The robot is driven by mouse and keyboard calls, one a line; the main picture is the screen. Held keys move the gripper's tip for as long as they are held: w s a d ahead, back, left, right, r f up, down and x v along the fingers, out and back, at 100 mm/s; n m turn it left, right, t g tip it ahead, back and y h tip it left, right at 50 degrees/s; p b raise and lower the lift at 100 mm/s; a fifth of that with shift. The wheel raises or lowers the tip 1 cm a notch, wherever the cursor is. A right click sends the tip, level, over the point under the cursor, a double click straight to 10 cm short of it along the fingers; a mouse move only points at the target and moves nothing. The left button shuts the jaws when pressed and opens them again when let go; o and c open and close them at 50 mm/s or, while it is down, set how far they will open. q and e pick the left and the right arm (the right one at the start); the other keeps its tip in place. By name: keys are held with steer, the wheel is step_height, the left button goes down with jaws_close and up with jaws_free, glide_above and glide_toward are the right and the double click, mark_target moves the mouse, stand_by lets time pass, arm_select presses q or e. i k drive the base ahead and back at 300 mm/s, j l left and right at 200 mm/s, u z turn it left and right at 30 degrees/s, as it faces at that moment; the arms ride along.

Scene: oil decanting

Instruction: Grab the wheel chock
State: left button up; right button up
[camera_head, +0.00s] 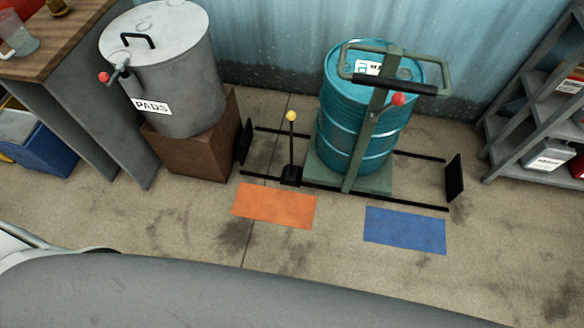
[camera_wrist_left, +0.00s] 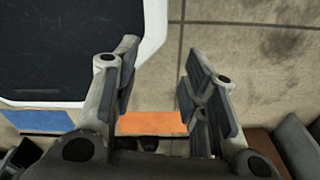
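The wheel chock (camera_head: 291,176) is a small black block with an upright rod topped by a yellow ball (camera_head: 291,116). It stands in the head view at the left of the drum trolley (camera_head: 383,178), between two black floor rails. The trolley carries a teal drum (camera_head: 340,120). My left gripper (camera_wrist_left: 162,65) shows only in the left wrist view; its fingers are apart with nothing between the tips. A dark shape beyond the orange floor patch there may be the chock, but the gripper partly hides it. My right gripper is in neither view.
An orange patch (camera_head: 274,205) and a blue patch (camera_head: 405,230) lie flat on the floor before the rails. A grey PADS bin (camera_head: 180,85) stands on a brown box (camera_head: 205,150) at left. A metal shelf (camera_head: 500,130) stands at right. The floor in front is clear.

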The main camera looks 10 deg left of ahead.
mark_target(291, 176)
steer(key=i+l+u, duration=0.15)
steer(key=i+l, duration=0.9)
